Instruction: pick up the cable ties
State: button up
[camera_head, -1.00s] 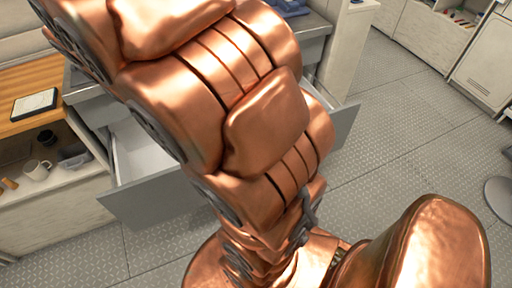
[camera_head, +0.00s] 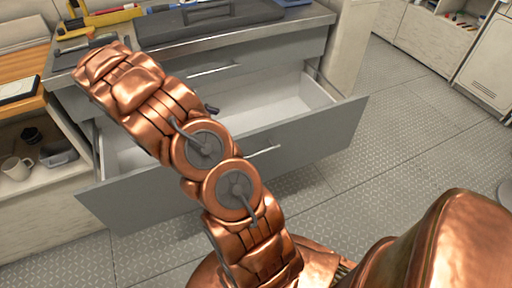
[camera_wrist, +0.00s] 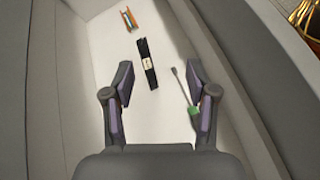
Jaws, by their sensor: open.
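The cable ties (camera_wrist: 147,63) look like a black bundle with a pale band around the middle. They lie on the white floor of the open drawer, in the upper middle of the wrist view. My gripper (camera_wrist: 159,72) is open and empty, with its two fingers at the left and right. The bundle appears between and a little beyond the fingertips; how high I am above it is hard to tell. The open drawer (camera_head: 310,148) shows in the head view, where my arm hides part of its inside and I cannot make out the cable ties.
A tool with a green handle (camera_wrist: 193,111) and a grey shaft lies beside the right finger. A small orange and blue item (camera_wrist: 128,19) lies farther in. The drawer walls enclose the space.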

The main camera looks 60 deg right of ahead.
jog(key=w+d+f+n+b, duration=0.1)
jog(key=d+f+b, duration=0.1)
jog(key=f, duration=0.4)
jog(key=w+d+f+n+h+b, duration=0.1)
jog(key=w+d+f+n+b, duration=0.1)
jog(key=f, duration=0.5)
jog(key=w+d+f+n+h+b, duration=0.1)
jog(key=d+f, duration=0.1)
jog(key=f, duration=0.5)
jog(key=shift+w+d+f+b, duration=0.1)
jog(key=shift+w+f+b, duration=0.1)
jog(key=shift+w+b, duration=0.2)
jog(key=shift+s+a+b+x, duration=0.15)
jog(key=shift+b+x, duration=0.2)
jog(key=shift+x, duration=1.6)
jog(key=shift+s+a+b+x, duration=0.15)
jog(key=shift+b+x, duration=0.15)
jog(key=shift+x, duration=1.65)
jog(key=shift+f, duration=0.15)
jog(key=shift+c, duration=0.4)
grip_shut()
